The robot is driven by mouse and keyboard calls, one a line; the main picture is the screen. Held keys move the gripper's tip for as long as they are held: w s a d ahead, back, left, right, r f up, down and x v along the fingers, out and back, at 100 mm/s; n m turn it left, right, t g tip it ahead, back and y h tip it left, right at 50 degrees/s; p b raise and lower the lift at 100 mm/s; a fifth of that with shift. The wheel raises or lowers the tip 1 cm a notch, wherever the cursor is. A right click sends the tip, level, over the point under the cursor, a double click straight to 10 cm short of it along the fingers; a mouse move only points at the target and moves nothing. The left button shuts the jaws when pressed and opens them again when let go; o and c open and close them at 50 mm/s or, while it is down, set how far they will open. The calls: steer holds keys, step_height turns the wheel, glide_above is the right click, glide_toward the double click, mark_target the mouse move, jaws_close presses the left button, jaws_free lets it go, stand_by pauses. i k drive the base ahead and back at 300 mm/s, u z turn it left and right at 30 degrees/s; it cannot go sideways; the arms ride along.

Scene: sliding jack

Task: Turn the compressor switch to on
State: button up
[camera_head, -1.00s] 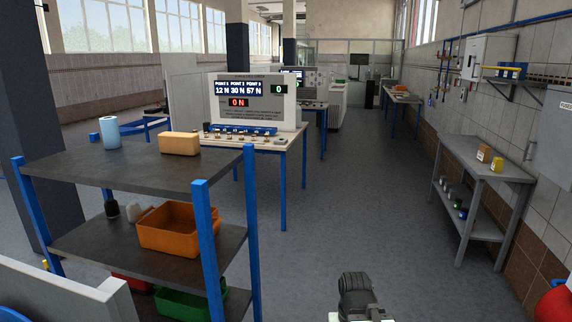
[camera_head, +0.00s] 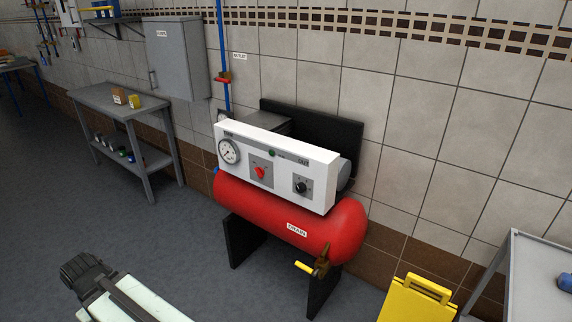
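The compressor is a red horizontal tank (camera_head: 268,215) on dark legs against the tiled wall. A white control panel (camera_head: 300,170) is on top of it. The panel bears a round gauge (camera_head: 229,151), a red switch (camera_head: 260,172) on a grey plate, a small green lamp (camera_head: 271,153) and a dark knob (camera_head: 301,187). The switch's marked position is too small to read. My arm shows at the lower left, with its dark end (camera_head: 85,272) over the floor, well short of the compressor. Its fingers cannot be made out.
A yellow-handled drain valve (camera_head: 306,268) sticks out at the tank's lower front. A yellow folding object (camera_head: 418,300) and a grey table (camera_head: 535,280) stand to the right. A grey shelf table (camera_head: 120,105) stands at the left. The floor before the tank is clear.

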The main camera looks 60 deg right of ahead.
mark_target(259, 170)
steer(key=z, duration=1.95)
steer(key=k, duration=0.5)
steer(key=u, duration=1)
steer(key=i, duration=1.15)
steer(key=u, duration=0.3)
